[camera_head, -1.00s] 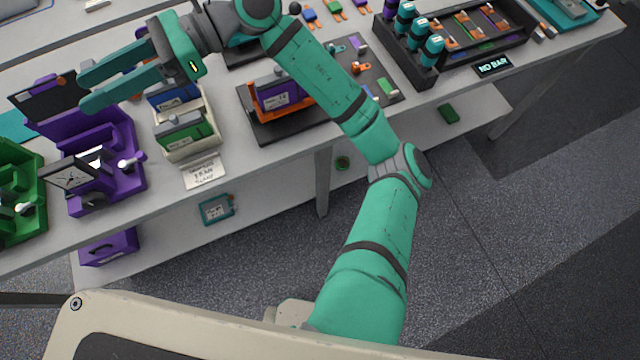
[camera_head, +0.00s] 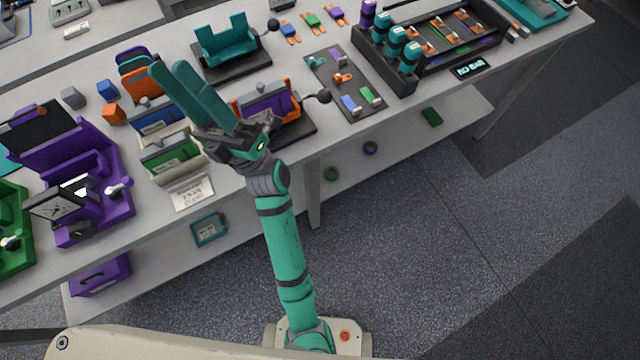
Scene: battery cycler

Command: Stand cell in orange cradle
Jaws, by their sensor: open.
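The orange cradle (camera_head: 290,104) sits on a dark base towards the front edge of the bench. A purple cell (camera_head: 262,103) stands in it, partly hidden by my gripper. My gripper (camera_head: 167,68) is open and empty; its teal fingers point to the upper left, over the bench, and its body is just left of the cradle. A green cell (camera_head: 172,156) and a blue cell (camera_head: 152,121) stand in a cream holder to the left. I cannot tell whether my gripper touches anything.
An empty teal cradle (camera_head: 228,50) stands behind the orange one. A black knob (camera_head: 323,97) sticks out beside the orange cradle. A dark board with coloured tabs (camera_head: 343,78) lies to the right. A purple device (camera_head: 85,165) stands at left.

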